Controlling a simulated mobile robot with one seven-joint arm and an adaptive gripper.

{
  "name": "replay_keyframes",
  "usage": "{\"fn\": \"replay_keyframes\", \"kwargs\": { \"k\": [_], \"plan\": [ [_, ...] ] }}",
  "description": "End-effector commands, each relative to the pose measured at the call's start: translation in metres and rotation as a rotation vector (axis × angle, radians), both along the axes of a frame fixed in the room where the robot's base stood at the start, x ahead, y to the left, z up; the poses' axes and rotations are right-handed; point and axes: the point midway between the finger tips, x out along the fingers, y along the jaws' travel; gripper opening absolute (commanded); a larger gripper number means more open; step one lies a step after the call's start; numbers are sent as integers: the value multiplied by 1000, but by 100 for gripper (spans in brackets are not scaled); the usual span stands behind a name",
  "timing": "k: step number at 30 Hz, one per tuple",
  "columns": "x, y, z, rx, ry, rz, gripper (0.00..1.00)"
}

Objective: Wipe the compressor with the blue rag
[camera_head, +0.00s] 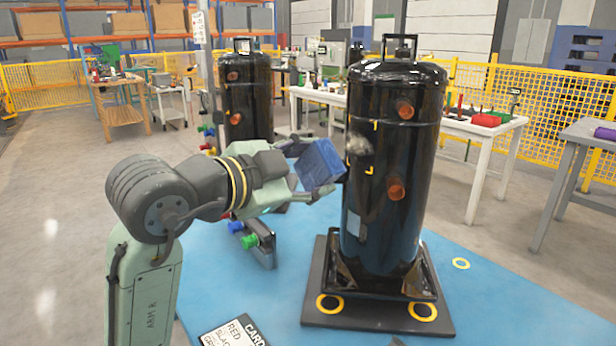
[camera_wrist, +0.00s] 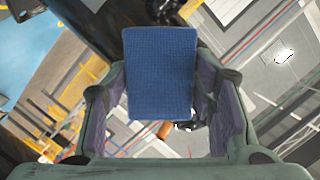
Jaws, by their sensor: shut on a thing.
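The compressor (camera_head: 392,225) is a tall glossy black cylinder standing upright on a dark square base. A pale greyish smudge (camera_head: 358,145) shows on its side, near yellow corner marks. My gripper (camera_head: 318,172) is shut on the blue rag (camera_head: 319,163), a thick folded block, at the compressor's left side, a little below the smudge's height. I cannot tell whether the rag touches the compressor. In the wrist view the rag (camera_wrist: 160,72) sits between my two fingers, hiding what lies behind it.
A second black compressor (camera_head: 246,105) stands behind to the left. A sign (camera_head: 234,333) lies at the front. A white table (camera_head: 478,130) is behind on the right. The grey floor at left is clear.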

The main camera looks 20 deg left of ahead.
Motion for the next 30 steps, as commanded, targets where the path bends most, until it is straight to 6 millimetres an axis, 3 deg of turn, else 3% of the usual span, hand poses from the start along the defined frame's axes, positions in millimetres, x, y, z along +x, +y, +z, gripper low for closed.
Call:
{"fn": "replay_keyframes", "kwargs": {
  "k": [15,30],
  "plan": [
    [39,-26,0,2,2,-2,29],
    [42,-28,0,2,2,-1,29]
  ]
}}
